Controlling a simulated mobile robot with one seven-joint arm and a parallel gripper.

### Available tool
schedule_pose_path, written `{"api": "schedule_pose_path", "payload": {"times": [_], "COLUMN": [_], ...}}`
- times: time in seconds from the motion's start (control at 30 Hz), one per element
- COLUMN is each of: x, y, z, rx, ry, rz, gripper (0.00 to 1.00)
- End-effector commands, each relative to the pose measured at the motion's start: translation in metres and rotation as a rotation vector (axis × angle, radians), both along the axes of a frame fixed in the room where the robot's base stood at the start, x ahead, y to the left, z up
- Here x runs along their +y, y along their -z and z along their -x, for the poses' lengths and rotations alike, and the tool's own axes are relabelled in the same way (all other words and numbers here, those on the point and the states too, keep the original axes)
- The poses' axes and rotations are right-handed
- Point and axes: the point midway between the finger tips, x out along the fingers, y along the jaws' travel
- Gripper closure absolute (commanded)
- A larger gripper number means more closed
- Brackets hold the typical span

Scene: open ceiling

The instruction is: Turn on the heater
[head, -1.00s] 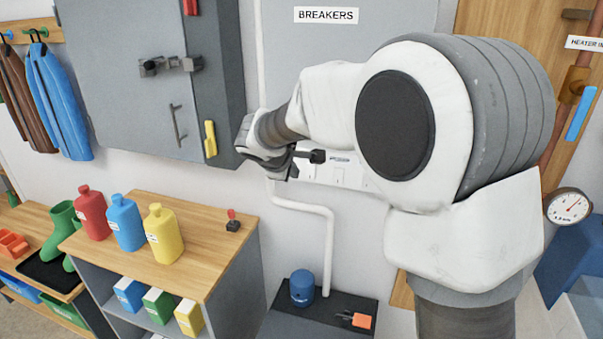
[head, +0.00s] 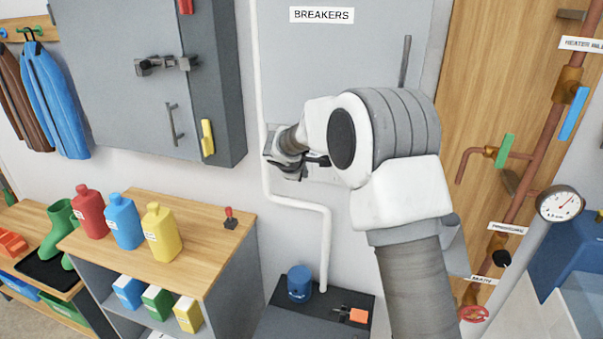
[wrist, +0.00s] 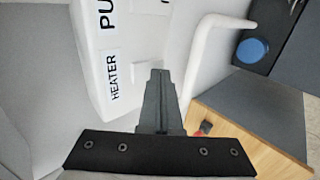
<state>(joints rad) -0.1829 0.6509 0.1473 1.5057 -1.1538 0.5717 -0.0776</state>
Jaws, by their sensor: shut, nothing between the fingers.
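The breaker cabinet (head: 340,60) is grey, stands on the back wall and carries a "BREAKERS" label (head: 321,15). In the wrist view a white panel (wrist: 90,35) has a label reading "HEATER" (wrist: 114,76) and another starting "PU". My gripper (wrist: 156,72) is shut and empty, its fingertips just right of the HEATER label in that view. I cannot tell whether they touch the panel. In the head view my gripper (head: 297,165) is at the cabinet's lower left, and my arm hides most of the switch area. No switch position can be made out.
A white pipe (head: 326,245) runs down beside the cabinet. A wooden-topped shelf (head: 190,235) with coloured bottles is at lower left. A grey locker (head: 130,70) hangs at left. Copper pipes with valves and a gauge (head: 560,204) are at right.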

Motion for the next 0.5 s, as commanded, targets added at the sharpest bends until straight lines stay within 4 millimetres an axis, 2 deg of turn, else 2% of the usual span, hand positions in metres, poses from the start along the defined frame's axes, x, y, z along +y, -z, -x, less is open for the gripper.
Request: {"api": "schedule_pose_path", "payload": {"times": [0.5], "x": [0.0001], "y": [0.0079], "z": [-0.0023], "rx": [-0.029], "ry": [-0.002], "rz": [0.011], "gripper": [1.00]}}
